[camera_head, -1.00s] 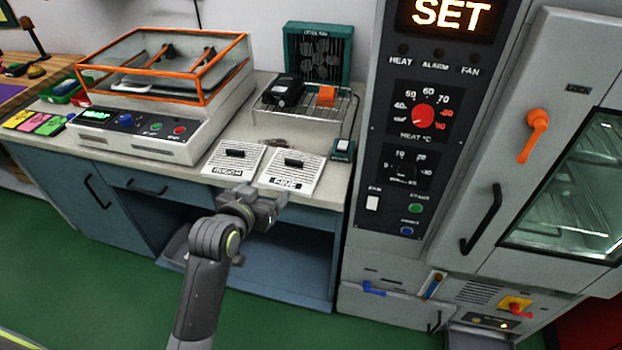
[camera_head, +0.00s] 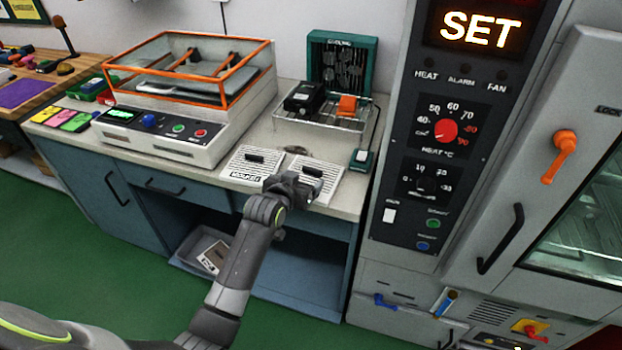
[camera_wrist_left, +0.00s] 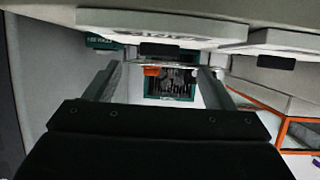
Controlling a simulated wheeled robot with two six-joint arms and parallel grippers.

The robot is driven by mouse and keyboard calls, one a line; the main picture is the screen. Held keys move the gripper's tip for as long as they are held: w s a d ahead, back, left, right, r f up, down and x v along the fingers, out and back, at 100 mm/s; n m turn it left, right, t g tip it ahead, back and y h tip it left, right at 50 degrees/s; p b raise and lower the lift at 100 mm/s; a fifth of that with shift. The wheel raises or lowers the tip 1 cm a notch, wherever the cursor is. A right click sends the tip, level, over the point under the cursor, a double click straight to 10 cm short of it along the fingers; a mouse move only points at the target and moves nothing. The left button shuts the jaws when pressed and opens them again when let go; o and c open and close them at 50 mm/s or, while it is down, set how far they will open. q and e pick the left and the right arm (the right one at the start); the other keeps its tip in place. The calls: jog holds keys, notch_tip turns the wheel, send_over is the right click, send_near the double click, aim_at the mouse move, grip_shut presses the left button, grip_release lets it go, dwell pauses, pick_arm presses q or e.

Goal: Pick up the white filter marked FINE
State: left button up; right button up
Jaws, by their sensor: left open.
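The white filter marked FINE (camera_head: 328,176) lies flat on the counter, a ribbed square plate with a small black handle. My left gripper (camera_head: 302,187) is at its front edge in the head view and covers its label. In the left wrist view the filter (camera_wrist_left: 160,22) spans the top, its lettering upside down, with the open fingers (camera_wrist_left: 157,78) below it and nothing between them. I cannot tell whether they touch it. The other white filter (camera_head: 256,165) lies just to the left, and also shows at the wrist view's right (camera_wrist_left: 285,40). My right gripper is out of view.
Behind the filters stand a wire rack (camera_head: 318,122) with a black and an orange block, and a teal fan unit (camera_head: 340,62). An orange-framed glass-covered machine (camera_head: 165,135) is to the left. The tall oven panel (camera_head: 408,215) rises close to the right.

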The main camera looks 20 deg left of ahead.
aim_at(312, 170)
pick_arm(q)
jog(key=shift+r+x, duration=0.1)
jog(key=shift+x, duration=1.25)
jog(key=shift+r+x, duration=0.15)
jog(key=shift+x, duration=1.2)
jog(key=shift+d, duration=0.1)
jog(key=c, duration=1.1)
